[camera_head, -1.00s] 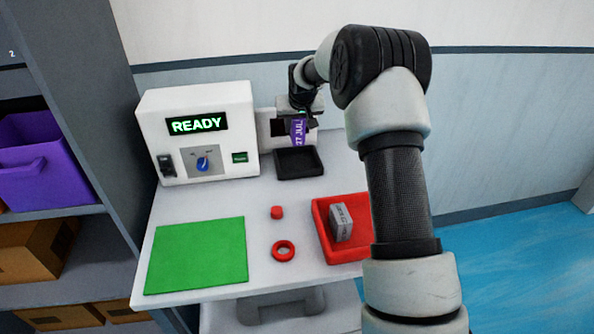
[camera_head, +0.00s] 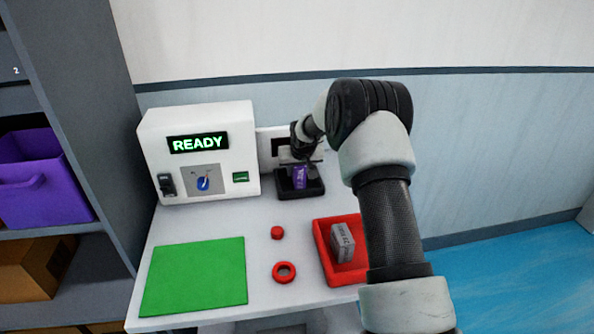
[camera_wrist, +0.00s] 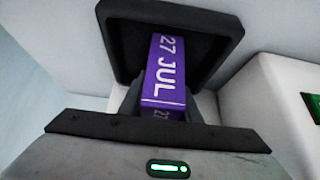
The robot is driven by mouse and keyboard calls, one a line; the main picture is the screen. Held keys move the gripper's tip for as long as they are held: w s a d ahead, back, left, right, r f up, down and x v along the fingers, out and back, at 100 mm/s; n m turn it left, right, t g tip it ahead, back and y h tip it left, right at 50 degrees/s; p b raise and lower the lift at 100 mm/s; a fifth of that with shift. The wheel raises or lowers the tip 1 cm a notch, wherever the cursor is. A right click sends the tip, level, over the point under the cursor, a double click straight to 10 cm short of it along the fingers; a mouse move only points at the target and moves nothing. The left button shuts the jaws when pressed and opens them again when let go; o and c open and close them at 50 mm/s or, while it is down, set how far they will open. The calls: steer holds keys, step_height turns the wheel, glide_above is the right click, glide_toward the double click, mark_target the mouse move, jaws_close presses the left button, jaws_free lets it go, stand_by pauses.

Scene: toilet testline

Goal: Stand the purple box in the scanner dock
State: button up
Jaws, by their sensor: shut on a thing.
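The purple box (camera_head: 300,177) stands roughly upright at the black scanner dock (camera_head: 314,189), which is a shallow tray right of the white machine. In the wrist view the purple box (camera_wrist: 165,75) shows "27 JUL" on its side, and its far end is within the outline of the dock (camera_wrist: 110,40). My gripper (camera_head: 299,161) is shut on the box from above. In the wrist view a dark bar of my gripper crosses below the box and the fingertips are mostly hidden. I cannot tell whether the box's bottom touches the dock floor.
The white machine (camera_head: 240,150) with a green "READY" display stands close left of the dock. A red tray (camera_head: 322,255) holds a grey box (camera_head: 342,243). A green mat (camera_head: 195,275), a small red block (camera_head: 277,232) and a red ring (camera_head: 284,272) lie on the white table.

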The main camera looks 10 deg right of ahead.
steer(key=shift+f, duration=0.25)
steer(key=o, duration=1.1)
steer(key=shift+r, duration=0.1)
steer(key=shift+r, duration=0.1)
